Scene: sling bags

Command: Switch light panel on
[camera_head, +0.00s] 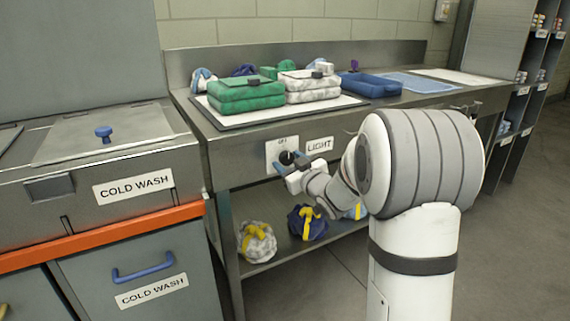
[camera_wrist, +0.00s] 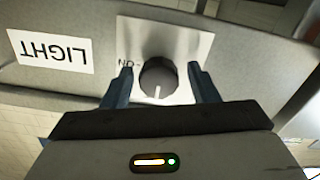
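The light panel (camera_head: 276,152) is a pale plate on the front of the steel counter, beside a white LIGHT label (camera_head: 319,145). A dark round knob (camera_wrist: 158,77) with a white pointer line sits on the plate; the letters ON show beside it, upside down in the wrist view. The LIGHT label also shows there (camera_wrist: 50,50), upside down. My gripper (camera_head: 291,165) is in front of the panel. In the wrist view its blue fingers (camera_wrist: 163,84) are open, one on each side of the knob, with gaps between fingers and knob.
Several bundled bags (camera_head: 257,242) lie on the lower shelf. A COLD WASH unit (camera_head: 108,190) stands at left.

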